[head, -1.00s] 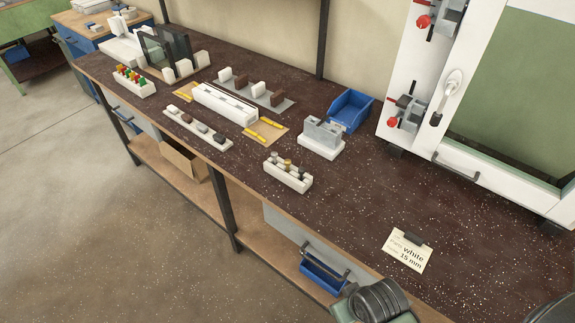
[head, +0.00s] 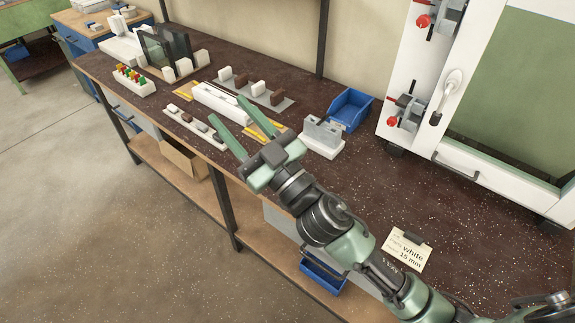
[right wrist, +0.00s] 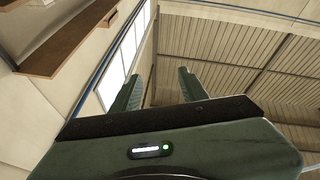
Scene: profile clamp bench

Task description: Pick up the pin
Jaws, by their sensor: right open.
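My right gripper (head: 225,107) reaches in over the bench in the head view, its two green fingers apart and nothing between them. In the right wrist view the open fingers (right wrist: 160,75) point toward the ceiling and windows, with no bench in sight. The white block with several small grey, brass and dark-headed pieces, possibly pins, is hidden behind my right gripper and wrist. Another white rack (head: 132,86) holds several small red, green and yellow pieces at the far left. I cannot tell which piece is the pin. My left gripper is not in view.
A white profile (head: 222,101) lies mid-bench, near a strip of small blocks (head: 180,116). A grey-and-white fixture (head: 323,145) and blue bin (head: 351,109) stand right of the gripper. A label card (head: 405,252) lies on clear dark bench. A white-framed window unit (head: 476,184) stands behind.

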